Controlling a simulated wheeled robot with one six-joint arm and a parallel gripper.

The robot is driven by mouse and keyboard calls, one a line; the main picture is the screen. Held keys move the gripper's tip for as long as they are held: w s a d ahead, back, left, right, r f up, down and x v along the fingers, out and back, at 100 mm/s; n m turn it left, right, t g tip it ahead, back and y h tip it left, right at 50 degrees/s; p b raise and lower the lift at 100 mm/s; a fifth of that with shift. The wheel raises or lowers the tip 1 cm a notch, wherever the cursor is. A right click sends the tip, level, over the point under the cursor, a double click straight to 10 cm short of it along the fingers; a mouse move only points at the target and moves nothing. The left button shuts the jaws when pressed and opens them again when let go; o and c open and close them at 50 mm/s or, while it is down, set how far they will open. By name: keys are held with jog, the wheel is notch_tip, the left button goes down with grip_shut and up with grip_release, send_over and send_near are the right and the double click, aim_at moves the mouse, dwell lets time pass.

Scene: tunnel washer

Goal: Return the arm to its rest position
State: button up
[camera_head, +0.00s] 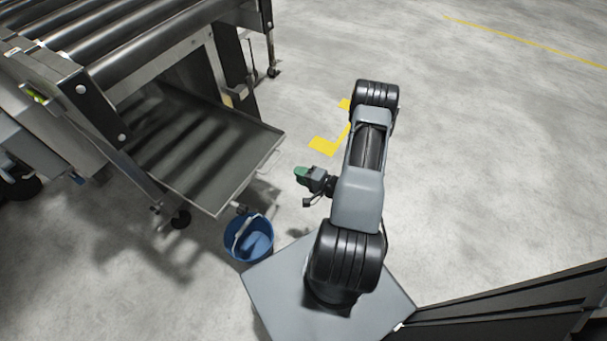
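My arm rises from my grey base top and reaches up the picture, then folds back down on its left side. My gripper (303,173) is small in the view, left of the arm's middle, and points left over the bare floor. A green patch shows at its end; I cannot tell whether this is part of the fingers or something held. The gap between the fingers cannot be made out. The gripper appears apart from the machine and the bucket.
A roller conveyor machine (107,61) with a low metal tray (264,160) stands at the left. A blue bucket (249,249) stands below the tray's corner, close to my base. A dark structure (520,306) is at bottom right. Floor at upper right is clear.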

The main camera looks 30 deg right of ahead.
jog(key=shift+s+d+r, duration=0.1)
jog(key=shift+s+d, duration=0.05)
jog(key=shift+s, duration=0.3)
dwell(0.3)
jog(key=w+d+r+n+g+h+p, duration=0.1)
jog(key=w+r+n+g+h+p, duration=0.3)
jog(key=r, duration=0.7)
jog(key=w+d+r+n+h+p, duration=0.1)
jog(key=r+h+p, duration=0.1)
jog(key=r+p, duration=0.7)
jog(key=w+d+r+n+g+h+p, duration=0.1)
jog(key=w+r+n+g+h+p, duration=0.15)
jog(key=r, duration=1.15)
jog(key=s+a+r+n+g+p, duration=0.1)
jog(key=s+a+r+p, duration=0.3)
jog(key=r, duration=0.4)
jog(key=s+a+r+n+g+y+p, duration=0.1)
jog(key=s+a+r+p, duration=0.3)
jog(key=r, duration=0.5)
jog(key=s+a+r+n+g+p, duration=0.1)
jog(key=s+a+r+n+p, duration=0.2)
jog(key=s+a+r, duration=0.4)
jog(key=shift+s+a+r+g+y+p, duration=0.2)
jog(key=shift+s+r+g+y+p, duration=0.15)
jog(key=shift+s+r+p, duration=0.35)
